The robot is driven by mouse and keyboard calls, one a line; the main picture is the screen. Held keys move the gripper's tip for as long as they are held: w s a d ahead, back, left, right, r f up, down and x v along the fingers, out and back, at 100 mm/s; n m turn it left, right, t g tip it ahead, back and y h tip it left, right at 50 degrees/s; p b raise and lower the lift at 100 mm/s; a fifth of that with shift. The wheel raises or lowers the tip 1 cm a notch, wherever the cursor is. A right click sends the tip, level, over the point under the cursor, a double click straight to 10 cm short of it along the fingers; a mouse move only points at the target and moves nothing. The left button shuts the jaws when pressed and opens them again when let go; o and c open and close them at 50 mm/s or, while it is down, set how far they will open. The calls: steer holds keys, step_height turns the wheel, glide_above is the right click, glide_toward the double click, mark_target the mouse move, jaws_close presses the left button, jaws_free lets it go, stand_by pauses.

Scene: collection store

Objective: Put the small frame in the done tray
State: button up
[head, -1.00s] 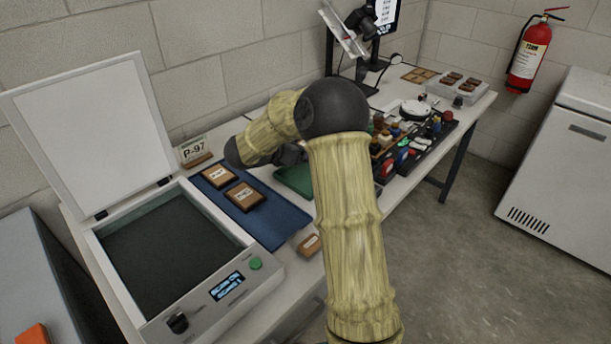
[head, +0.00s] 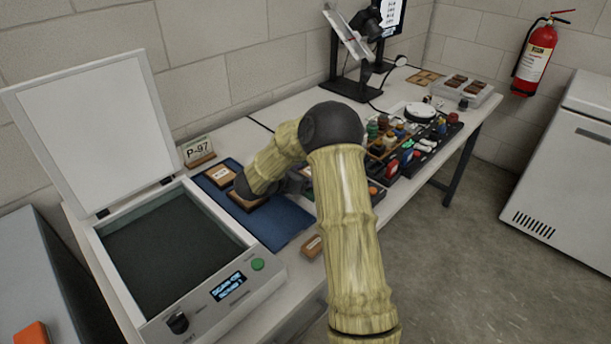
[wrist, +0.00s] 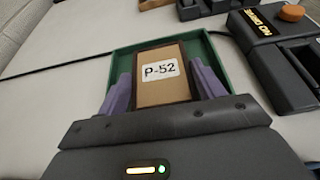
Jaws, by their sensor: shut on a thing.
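The small frame, brown-edged with a tan face and a label reading P-52 (wrist: 160,88), is between the purple fingers of my gripper (wrist: 160,80) in the wrist view. My gripper is shut on it. A green tray (wrist: 121,57) surrounds the frame on its far side and both sides. I cannot tell whether the frame touches the tray floor.
A blue mat (head: 278,228) with brown frames lies beside the open scanner (head: 240,262). A small brown block (head: 312,246) sits at the table's front edge. A black unit with an orange knob (wrist: 290,13) stands right of the tray.

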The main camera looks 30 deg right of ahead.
steer(key=shift+f, duration=0.15)
steer(key=o, duration=1)
steer(key=v, duration=1.2)
steer(key=shift+a, duration=0.1)
